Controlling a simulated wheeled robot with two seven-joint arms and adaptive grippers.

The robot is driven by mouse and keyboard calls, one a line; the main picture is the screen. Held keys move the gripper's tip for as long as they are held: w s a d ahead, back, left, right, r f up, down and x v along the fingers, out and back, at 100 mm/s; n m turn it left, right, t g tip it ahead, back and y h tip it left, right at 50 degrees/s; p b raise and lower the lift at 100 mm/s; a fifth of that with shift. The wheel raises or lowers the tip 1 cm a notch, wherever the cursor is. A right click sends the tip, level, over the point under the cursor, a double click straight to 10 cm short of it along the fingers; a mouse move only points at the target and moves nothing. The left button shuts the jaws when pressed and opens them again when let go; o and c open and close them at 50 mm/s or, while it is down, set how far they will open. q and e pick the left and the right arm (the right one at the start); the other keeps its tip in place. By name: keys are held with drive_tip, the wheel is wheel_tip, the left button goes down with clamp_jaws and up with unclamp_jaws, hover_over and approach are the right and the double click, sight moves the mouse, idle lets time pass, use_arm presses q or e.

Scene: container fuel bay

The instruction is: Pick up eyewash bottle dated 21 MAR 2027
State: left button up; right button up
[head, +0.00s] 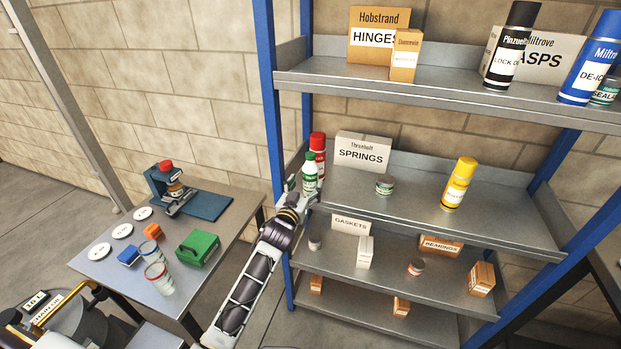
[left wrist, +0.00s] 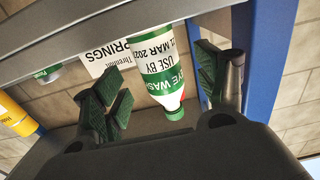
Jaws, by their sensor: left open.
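A white eyewash bottle (head: 310,179) with a green cap stands at the left end of the middle shelf (head: 420,205). In the left wrist view the bottle (left wrist: 158,68) appears upside down; its label reads "USE BY", then a date that looks like 21 MAR 202 with the last digit not clear. My left gripper (head: 296,190) is at this shelf end, right by the bottle. In the wrist view the open left fingers (left wrist: 165,88) stand on either side of the bottle, with gaps visible. My right gripper is not in view.
A red-capped can (head: 318,150) stands close behind the bottle. A SPRINGS box (head: 362,152), a small green-labelled tin (head: 384,185) and a yellow spray can (head: 458,185) share the shelf. A blue rack post (head: 270,100) is close on the left. A cluttered table (head: 215,210) stands left.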

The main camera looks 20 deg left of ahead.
sight(308, 183)
use_arm(q)
drive_tip(key=shift+w+d+f, duration=0.1)
drive_tip(key=shift+w+f, duration=0.05)
drive_tip(key=shift+w, duration=1.15)
drive_tip(key=shift+w+d+f, duration=0.1)
drive_tip(key=shift+w+f, duration=0.05)
drive_tip(key=shift+w, duration=1.15)
drive_tip(key=shift+r, duration=0.1)
drive_tip(key=c, duration=1.3)
